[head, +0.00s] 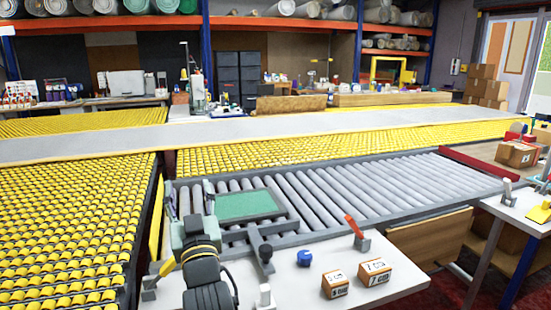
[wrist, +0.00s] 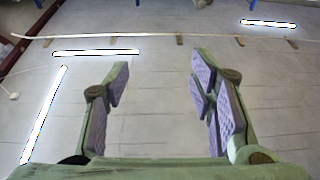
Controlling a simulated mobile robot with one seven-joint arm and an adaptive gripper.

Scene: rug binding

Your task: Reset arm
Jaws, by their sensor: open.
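My gripper (head: 190,205) rises in the lower left of the head view, above the near end of the grey roller conveyor (head: 340,190). Its fingers point upward. In the wrist view the gripper (wrist: 160,78) has its two purple-padded fingers spread wide apart, with nothing between them. Behind them the wrist view shows a pale panelled surface with bright light strips (wrist: 95,52), which looks like the ceiling. The black and yellow lower part of my arm shows beneath the gripper in the head view.
A green pad (head: 245,204) lies right of my gripper. The near white table (head: 300,285) holds small cardboard boxes (head: 375,271), a blue round object (head: 304,258) and a red-handled tool (head: 356,230). Yellow roller beds (head: 70,220) and a long grey rug (head: 240,132) lie beyond.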

